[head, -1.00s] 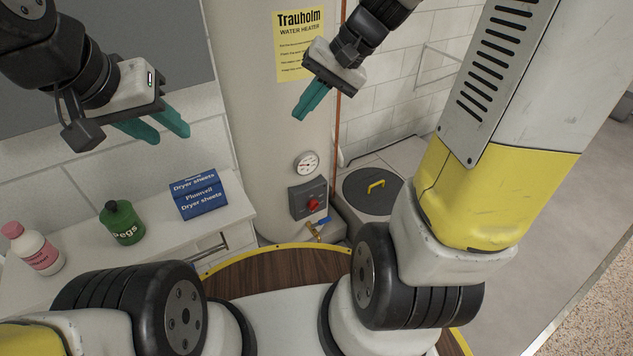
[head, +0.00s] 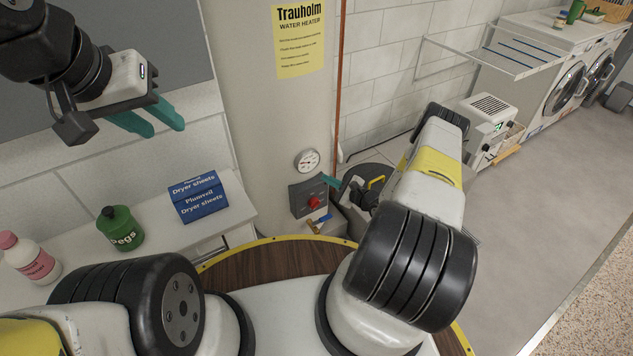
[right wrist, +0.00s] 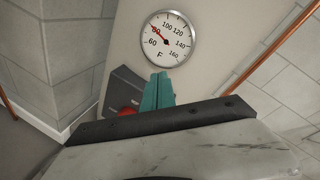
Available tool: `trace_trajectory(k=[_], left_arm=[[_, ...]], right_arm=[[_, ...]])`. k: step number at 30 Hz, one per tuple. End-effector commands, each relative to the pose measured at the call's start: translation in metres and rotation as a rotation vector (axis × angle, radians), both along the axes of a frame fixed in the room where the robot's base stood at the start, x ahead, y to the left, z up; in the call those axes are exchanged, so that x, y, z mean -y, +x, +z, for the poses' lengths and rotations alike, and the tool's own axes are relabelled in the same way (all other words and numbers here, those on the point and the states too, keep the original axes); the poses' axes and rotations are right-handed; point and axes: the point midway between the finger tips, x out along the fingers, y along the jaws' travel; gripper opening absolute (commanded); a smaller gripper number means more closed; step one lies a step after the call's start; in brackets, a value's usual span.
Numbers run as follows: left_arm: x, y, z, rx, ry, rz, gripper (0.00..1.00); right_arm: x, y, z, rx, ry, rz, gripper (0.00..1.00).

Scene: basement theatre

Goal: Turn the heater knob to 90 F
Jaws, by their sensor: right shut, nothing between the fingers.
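The red heater knob (head: 314,202) sits on a dark grey control box (head: 297,198) low on the beige water heater (head: 262,120). The knob also shows in the right wrist view (right wrist: 126,112), partly hidden by my gripper. The round gauge (head: 307,161) is above the box; in the right wrist view (right wrist: 166,39) its red needle points up-left, near 80 F. My right gripper (head: 328,180) is shut and empty, with teal fingertips just up and right of the knob; contact cannot be told. My left gripper (head: 158,122) is open and empty at upper left, away from the heater.
A valve with a blue handle (head: 325,217) is below the box. A copper pipe (head: 338,90) runs down beside the heater. A dark round lid with a yellow handle (head: 376,181) lies right. A counter at left holds a dryer sheets box (head: 199,197) and a pegs jar (head: 121,229).

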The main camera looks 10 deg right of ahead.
Motion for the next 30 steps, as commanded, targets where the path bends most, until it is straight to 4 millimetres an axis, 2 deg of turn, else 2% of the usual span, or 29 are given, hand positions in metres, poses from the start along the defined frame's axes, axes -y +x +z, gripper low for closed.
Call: trace_trajectory(k=[1,3,6,9,13,16,24,30], left_arm=[[0.0,0.0,0.0,0.0,0.0,0.0,0.36],[0.0,0.0,0.0,0.0,0.0,0.0,0.36],[0.0,0.0,0.0,0.0,0.0,0.0,0.36],[0.0,0.0,0.0,0.0,0.0,0.0,0.36],[0.0,0.0,0.0,0.0,0.0,0.0,0.36],[0.0,0.0,0.0,0.0,0.0,0.0,0.36],[0.0,0.0,0.0,0.0,0.0,0.0,0.36],[0.0,0.0,0.0,0.0,0.0,0.0,0.36]], right_arm=[[0.006,-0.014,-0.038,-0.032,0.028,-0.082,0.0],[0.015,-0.03,-0.077,-0.063,0.046,-0.182,0.0],[0.023,-0.053,-0.122,-0.104,0.062,-0.299,0.0],[0.026,-0.07,-0.151,-0.134,0.067,-0.376,0.0],[0.028,-0.08,-0.168,-0.151,0.068,-0.424,0.0],[0.027,-0.074,-0.173,-0.152,0.067,-0.43,0.0],[0.017,-0.029,-0.185,-0.151,0.066,-0.425,0.0],[0.013,-0.003,-0.194,-0.154,0.067,-0.425,0.0]])
